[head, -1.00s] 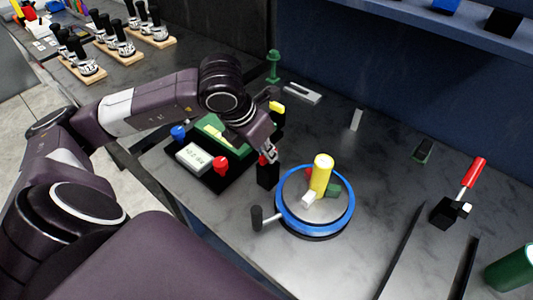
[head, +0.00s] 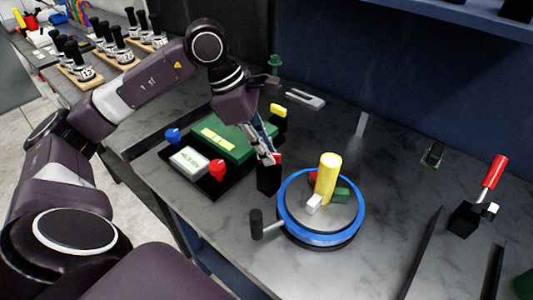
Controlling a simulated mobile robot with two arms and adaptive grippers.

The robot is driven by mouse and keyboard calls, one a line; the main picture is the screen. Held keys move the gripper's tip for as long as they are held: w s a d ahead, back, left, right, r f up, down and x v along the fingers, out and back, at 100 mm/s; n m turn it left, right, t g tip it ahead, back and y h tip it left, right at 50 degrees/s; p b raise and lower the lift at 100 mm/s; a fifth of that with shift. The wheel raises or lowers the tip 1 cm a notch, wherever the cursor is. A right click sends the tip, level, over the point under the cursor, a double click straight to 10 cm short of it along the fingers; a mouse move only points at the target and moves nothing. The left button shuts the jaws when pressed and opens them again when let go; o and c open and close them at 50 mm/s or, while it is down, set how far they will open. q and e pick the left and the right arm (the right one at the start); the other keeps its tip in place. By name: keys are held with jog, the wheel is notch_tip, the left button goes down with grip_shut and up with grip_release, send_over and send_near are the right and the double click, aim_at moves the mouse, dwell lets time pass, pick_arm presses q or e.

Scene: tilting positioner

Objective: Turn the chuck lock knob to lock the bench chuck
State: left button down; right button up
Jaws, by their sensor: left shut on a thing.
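The bench chuck is a round plate with a blue ring (head: 350,222), lying on the bench. A yellow cylinder (head: 327,178) stands on it among small white, green and red jaws. Left of the chuck stands a black block (head: 268,180) with a red knob (head: 277,157) at its top, which I take to be the chuck lock knob. My left gripper (head: 269,158) points down at the top of this block and is shut on the knob. The fingers hide part of the knob, and its angle is hard to read. My right gripper is not in view.
A black handle (head: 257,224) sticks out from the chuck's left side. A black tray with a green block (head: 236,147), a small display box (head: 189,161) and blue and red knobs lies left. A red-handled clamp (head: 492,172) stands right. The bench right of the chuck is mostly clear.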

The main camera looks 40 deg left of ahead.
pick_arm(q)
jog(key=m+g, duration=0.1)
jog(key=m, duration=0.4)
jog(key=shift+w+r+g+h, duration=0.1)
jog(key=shift+w+g+h, duration=0.1)
jog(key=shift+g+h, duration=0.15)
jog(key=shift+m+g, duration=0.35)
jog(key=shift+m, duration=0.45)
jog(key=c, duration=2)
grip_release()
jog(key=shift+o, duration=0.2)
jog(key=v, duration=1.2)
jog(key=shift+w, duration=0.1)
